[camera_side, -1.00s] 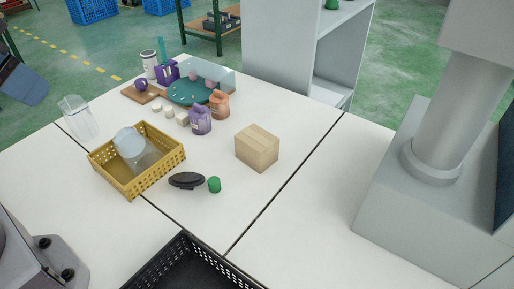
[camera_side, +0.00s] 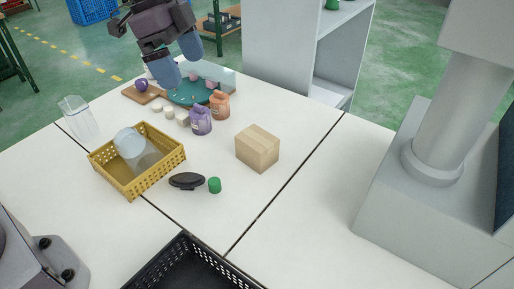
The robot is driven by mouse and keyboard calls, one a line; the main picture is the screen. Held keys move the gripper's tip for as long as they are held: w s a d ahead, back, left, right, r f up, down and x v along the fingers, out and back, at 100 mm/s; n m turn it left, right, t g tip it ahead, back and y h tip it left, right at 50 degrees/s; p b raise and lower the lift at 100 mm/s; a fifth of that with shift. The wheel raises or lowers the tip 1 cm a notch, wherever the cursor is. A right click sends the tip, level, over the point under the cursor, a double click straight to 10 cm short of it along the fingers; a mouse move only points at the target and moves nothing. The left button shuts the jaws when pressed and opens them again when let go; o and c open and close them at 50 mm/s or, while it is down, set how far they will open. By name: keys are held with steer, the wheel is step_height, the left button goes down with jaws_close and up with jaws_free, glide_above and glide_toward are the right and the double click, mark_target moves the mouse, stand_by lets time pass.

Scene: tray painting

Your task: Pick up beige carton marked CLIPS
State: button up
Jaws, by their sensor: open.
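A beige carton (camera_side: 257,149) stands upright on the white table, right of the purple and orange bottles. No CLIPS marking can be read on the faces that show. My gripper (camera_side: 178,62) is in the air at the upper left of the carton, in front of the teal tray (camera_side: 187,93) in the picture. Its two blue-grey fingers are apart and nothing is between them. It hides part of the things at the table's far end.
A purple bottle (camera_side: 201,121) and an orange bottle (camera_side: 219,105) stand left of the carton. A yellow basket (camera_side: 108,175) and a black crate (camera_side: 184,244) are nearby. The table right of the carton is clear.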

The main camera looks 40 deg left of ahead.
steer(key=w+d+f+m+g+h, duration=0.1)
steer(key=w+d+f+m+h, duration=0.1)
steer(key=w+f+m+h, duration=0.5)
steer(key=h, duration=0.2)
glide_above(245, 133)
steer(key=shift+m+t, duration=0.3)
steer(key=f, duration=1)
steer(key=shift+a+f, duration=0.3)
steer(key=shift+a, duration=0.05)
steer(key=shift+f, duration=0.25)
step_height(245, 133, down, 4)
steer(key=shift+r, duration=0.15)
step_height(245, 133, down, 3)
steer(key=shift+r, duration=0.2)
steer(key=shift+x, duration=1.1)
steer(key=shift+w+d+f, duration=0.1)
steer(key=shift+d+f, duration=0.2)
steer(key=shift+f, duration=0.15)
steer(key=c, duration=1.2)
steer(key=shift+r, duration=0.1)
steer(key=shift+c, duration=0.2)
